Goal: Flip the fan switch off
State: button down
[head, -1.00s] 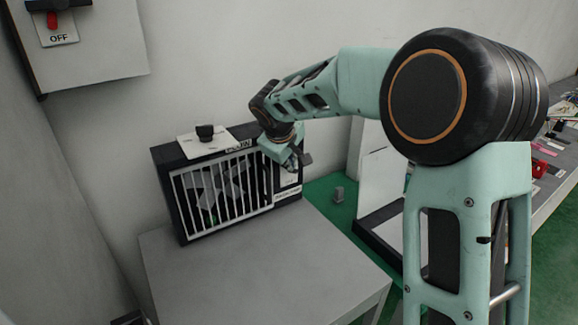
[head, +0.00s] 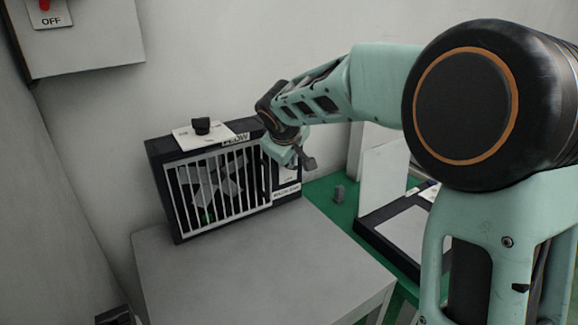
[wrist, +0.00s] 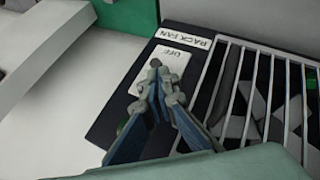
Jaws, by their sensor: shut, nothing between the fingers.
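The rack fan (head: 222,190) is a black box with a white barred grille on a grey table. In the wrist view its grille (wrist: 262,100) is at the right, beside a "RACK FAN" label (wrist: 182,39). The white switch plate (wrist: 176,60), marked "OFF", is on the dark panel left of the grille. My gripper (wrist: 157,72) is shut and empty, its fingertips over the lower part of this plate. They hide most of the switch, so its position cannot be told. In the head view my gripper (head: 300,160) is at the fan's right front.
A knob (head: 201,125) on a white plate is on top of the fan. The grey table (head: 260,270) is clear in front. A black-framed tray (head: 400,235) stands at right.

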jog(key=f+t+b, duration=0.1)
jog(key=b, duration=0.4)
jog(key=s+f+t+y+b, duration=0.1)
jog(key=b, duration=0.4)
jog(key=d+f+m+t+b, duration=0.1)
jog(key=b, duration=0.4)
jog(key=shift+s+f+t+y, duration=0.15)
jog(key=shift+s+t+y, duration=0.15)
jog(key=shift+y, duration=0.1)
jog(key=shift+b, duration=0.35)
jog(key=shift+r, duration=0.2)
jog(key=shift+r+p, duration=0.65)
jog(key=shift+p, duration=0.15)
